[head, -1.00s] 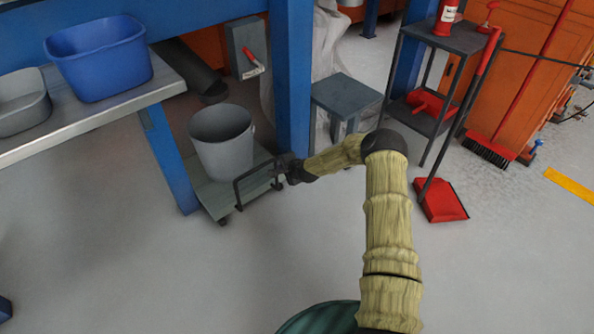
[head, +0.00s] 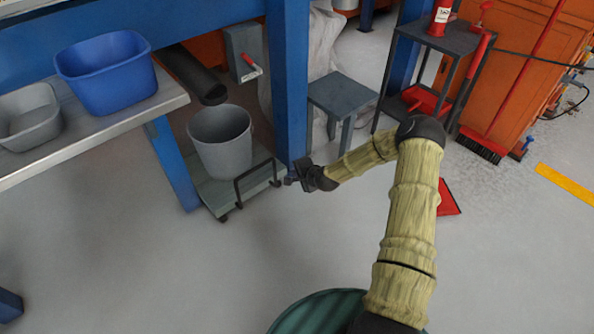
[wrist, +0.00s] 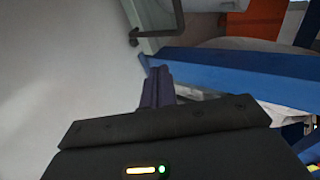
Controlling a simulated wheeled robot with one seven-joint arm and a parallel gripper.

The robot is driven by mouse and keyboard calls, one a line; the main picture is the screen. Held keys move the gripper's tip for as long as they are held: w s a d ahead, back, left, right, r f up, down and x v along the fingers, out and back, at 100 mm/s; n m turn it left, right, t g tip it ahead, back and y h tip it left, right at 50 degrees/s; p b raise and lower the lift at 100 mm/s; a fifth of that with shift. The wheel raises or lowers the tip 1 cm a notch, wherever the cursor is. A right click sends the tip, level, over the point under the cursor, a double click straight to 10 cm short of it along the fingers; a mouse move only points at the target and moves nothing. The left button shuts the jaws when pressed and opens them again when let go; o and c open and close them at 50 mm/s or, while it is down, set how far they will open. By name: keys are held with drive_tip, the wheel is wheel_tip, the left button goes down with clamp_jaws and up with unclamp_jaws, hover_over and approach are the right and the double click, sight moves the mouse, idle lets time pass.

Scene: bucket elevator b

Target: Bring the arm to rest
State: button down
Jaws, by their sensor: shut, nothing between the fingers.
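My gripper (head: 292,178) is at the end of my arm, in front of the blue post and just right of the trolley's black handle. It is apart from the handle as far as the head view shows. In the wrist view its fingers (wrist: 158,88) are together, with nothing between them. My arm bends at the elbow, with the forearm reaching left and slightly down over the floor.
A grey bucket (head: 221,142) stands on a low trolley (head: 215,192) with a black handle. A blue post (head: 287,80) and grey stool (head: 343,95) stand behind my gripper. A metal bench (head: 120,128) holds two tubs. A black shelf (head: 445,40) stands right.

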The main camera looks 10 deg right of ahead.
drive_tip(key=shift+a+r, duration=0.1)
drive_tip(key=shift+a, duration=0.05)
drive_tip(key=s+r+n+g+h+p, duration=0.4)
drive_tip(key=s+r+n+g+p, duration=0.7)
drive_tip(key=s+r, duration=2.15)
wheel_tip(320, 180, up, 37)
drive_tip(key=n+t+p, duration=0.2)
drive_tip(key=t+p, duration=0.1)
drive_tip(key=p, duration=3.1)
drive_tip(key=shift+a+r+n+t, duration=0.15)
drive_tip(key=shift+a+n+t, duration=0.1)
drive_tip(key=shift+n+t, duration=0.15)
